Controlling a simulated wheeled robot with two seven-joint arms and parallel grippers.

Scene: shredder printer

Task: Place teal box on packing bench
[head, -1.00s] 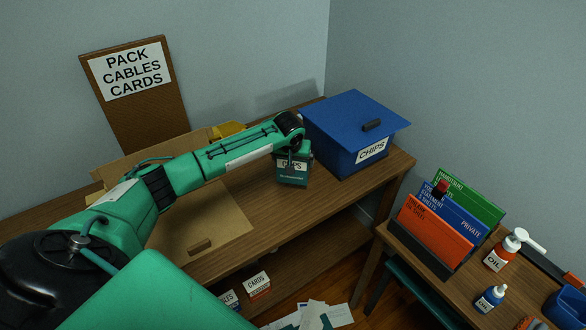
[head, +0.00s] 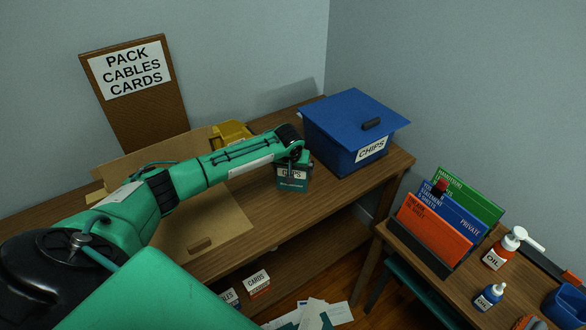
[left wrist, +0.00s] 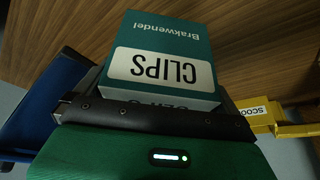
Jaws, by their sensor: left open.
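The teal box (head: 292,187), with a white CLIPS label, appears to stand upright on the wooden packing bench (head: 328,192), near its front edge. In the left wrist view the box (left wrist: 172,35) shows upside down, with bare bench top (left wrist: 265,40) beside it. My left gripper (head: 294,160) is open at the top of the box, very close to it. The black gripper bar (left wrist: 150,112) hides part of the box. I cannot tell whether the fingers still touch it. My right gripper is out of view.
A blue CHIPS bin (head: 338,145) stands right of the box. A yellow scoop bin (head: 231,131) and an open cardboard carton (head: 215,228) are left, partly behind my arm. A side table (head: 462,280) holds folders and bottles. Papers (head: 315,315) lie below.

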